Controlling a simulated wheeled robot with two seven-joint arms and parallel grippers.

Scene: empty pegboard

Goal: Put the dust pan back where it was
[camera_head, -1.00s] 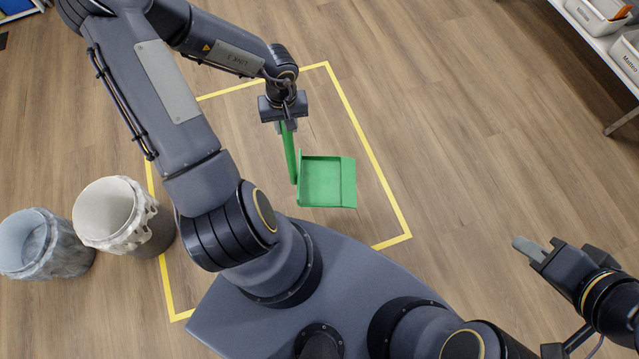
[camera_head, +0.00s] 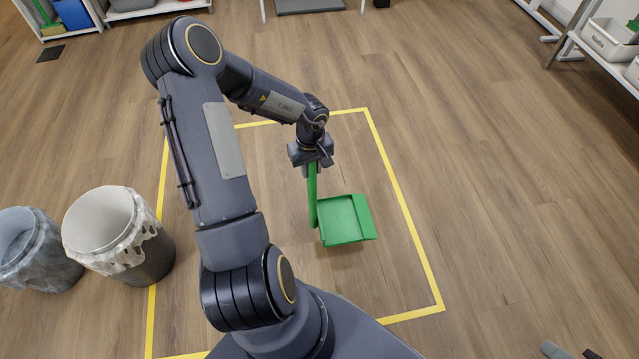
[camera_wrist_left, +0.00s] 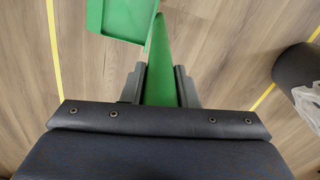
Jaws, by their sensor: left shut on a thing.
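The green dust pan (camera_head: 343,220) hangs by its upright handle from my left gripper (camera_head: 313,164), inside the yellow floor outline in the head view. In the left wrist view the fingers of my left gripper (camera_wrist_left: 160,85) are closed on the green handle (camera_wrist_left: 160,60), and part of the pan (camera_wrist_left: 120,22) shows beyond it. Whether the pan touches the floor is hard to tell. A small piece of my right arm shows at the bottom right edge of the head view; its jaws cannot be made out.
Two bins with bag liners, one white (camera_head: 105,225) and one grey (camera_head: 30,250), stand at the left. A yellow taped outline (camera_head: 405,215) marks the floor. Shelves (camera_head: 150,10) stand at the back left, and a rack with white boxes (camera_head: 608,40) at the right. The floor between is clear.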

